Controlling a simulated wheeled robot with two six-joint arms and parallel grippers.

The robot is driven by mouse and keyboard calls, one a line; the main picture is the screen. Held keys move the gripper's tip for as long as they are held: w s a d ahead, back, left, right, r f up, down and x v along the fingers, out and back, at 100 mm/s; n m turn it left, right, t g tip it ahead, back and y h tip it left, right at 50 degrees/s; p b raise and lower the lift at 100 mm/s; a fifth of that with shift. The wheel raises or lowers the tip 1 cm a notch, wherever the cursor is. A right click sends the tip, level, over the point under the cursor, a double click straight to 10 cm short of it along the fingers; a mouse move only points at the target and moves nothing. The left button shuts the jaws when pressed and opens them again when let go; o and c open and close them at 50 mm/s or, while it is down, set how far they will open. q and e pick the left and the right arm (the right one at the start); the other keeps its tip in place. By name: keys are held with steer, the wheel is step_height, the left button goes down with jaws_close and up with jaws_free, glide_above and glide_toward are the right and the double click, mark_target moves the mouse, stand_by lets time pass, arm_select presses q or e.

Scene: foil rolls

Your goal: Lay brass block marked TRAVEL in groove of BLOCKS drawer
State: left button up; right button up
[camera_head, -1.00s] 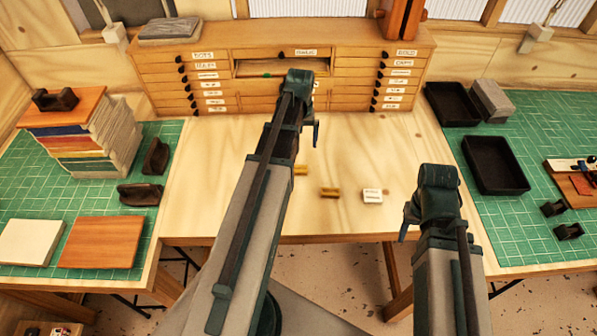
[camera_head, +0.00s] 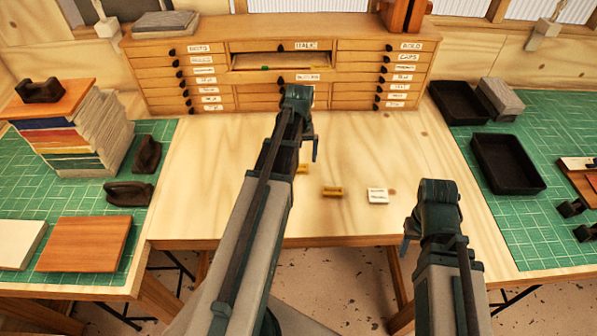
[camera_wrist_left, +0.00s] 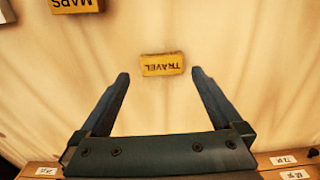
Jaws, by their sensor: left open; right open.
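The TRAVEL brass block (camera_wrist_left: 162,64) lies on the tabletop, its lettering upside down in the left wrist view. In the head view it shows as a small yellow piece (camera_head: 302,168) partly hidden by my left arm. My left gripper (camera_wrist_left: 160,76) is open and empty; the block lies between the line of its fingertips and slightly beyond them. In the head view this gripper (camera_head: 315,148) is mostly hidden by its own wrist. The BLOCKS drawer (camera_head: 250,76) stands pulled out in the cabinet's middle column; its groove is not discernible. My right gripper (camera_head: 408,238) is open, at the table's front.
The MAPS brass block (camera_wrist_left: 75,4) also shows in the head view (camera_head: 332,191), beside a white labelled block (camera_head: 377,195). Black trays (camera_head: 507,163) stand on the right mat, a book stack (camera_head: 85,140) on the left. The right half of the wooden tabletop is largely clear.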

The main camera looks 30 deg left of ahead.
mark_target(299, 167)
arm_select(q)
step_height(299, 167, down, 4)
steer(key=b, duration=0.3)
steer(key=shift+a+f+b, duration=0.15)
steer(key=shift+f+b, duration=0.05)
steer(key=shift+b, duration=0.1)
steer(key=shift+r, duration=0.1)
jaws_close()
